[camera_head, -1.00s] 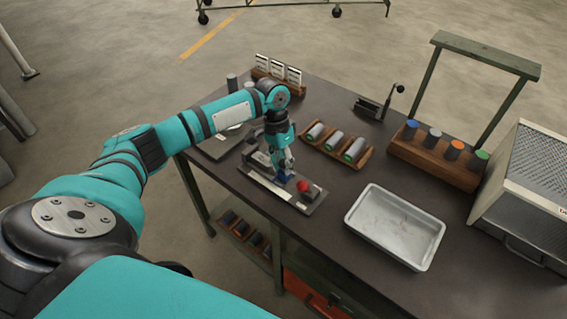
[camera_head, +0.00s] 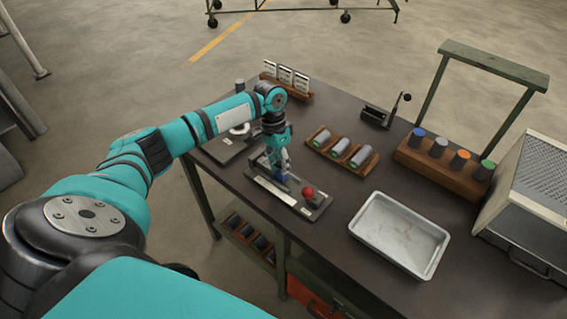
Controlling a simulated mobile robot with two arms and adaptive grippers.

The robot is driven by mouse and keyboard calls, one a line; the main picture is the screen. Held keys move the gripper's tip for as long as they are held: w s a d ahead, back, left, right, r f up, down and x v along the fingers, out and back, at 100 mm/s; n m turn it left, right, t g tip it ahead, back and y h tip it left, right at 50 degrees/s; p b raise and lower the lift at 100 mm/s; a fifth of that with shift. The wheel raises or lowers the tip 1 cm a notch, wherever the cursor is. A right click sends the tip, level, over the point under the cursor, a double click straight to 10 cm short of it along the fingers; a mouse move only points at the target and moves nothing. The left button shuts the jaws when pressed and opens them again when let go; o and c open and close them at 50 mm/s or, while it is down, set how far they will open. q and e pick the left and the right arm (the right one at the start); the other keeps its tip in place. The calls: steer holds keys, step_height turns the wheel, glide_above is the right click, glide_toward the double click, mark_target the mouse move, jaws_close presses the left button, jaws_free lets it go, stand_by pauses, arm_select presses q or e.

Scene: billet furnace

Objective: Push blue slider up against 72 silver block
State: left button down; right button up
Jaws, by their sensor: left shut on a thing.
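The blue slider (camera_head: 281,176) sits on a flat measuring fixture (camera_head: 292,200) with a pale strip, near the table's left edge. My left gripper (camera_head: 280,166) points down and is shut on the blue slider. A red knob (camera_head: 307,191) stands on the fixture's near right end, apart from the slider. The fixture's far end is partly hidden by my gripper, and I cannot make out the silver block or whether the slider touches it. My right gripper is out of view.
Right of the fixture are a wooden rack of silver cylinders (camera_head: 370,163), a metal tray (camera_head: 440,241) and a wooden rack with coloured-top cylinders (camera_head: 420,161). A card holder (camera_head: 285,77) and a small lever device (camera_head: 378,116) stand at the back. A grated box (camera_head: 537,190) is far right.

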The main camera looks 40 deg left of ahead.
arm_select(q)
steer(key=c, duration=1)
jaws_free()
steer(key=shift+a+r, duration=0.1)
steer(key=shift+a, duration=0.05)
steer(key=shift+c, duration=0.2)
steer(key=r, duration=0.4)
steer(key=a+r, duration=0.1)
steer(key=r, duration=0.3)
steer(key=a+r, duration=0.1)
steer(key=r, duration=0.2)
steer(key=shift+w+a+r, duration=0.1)
steer(key=shift+w+r, duration=0.25)
steer(key=shift+r, duration=0.05)
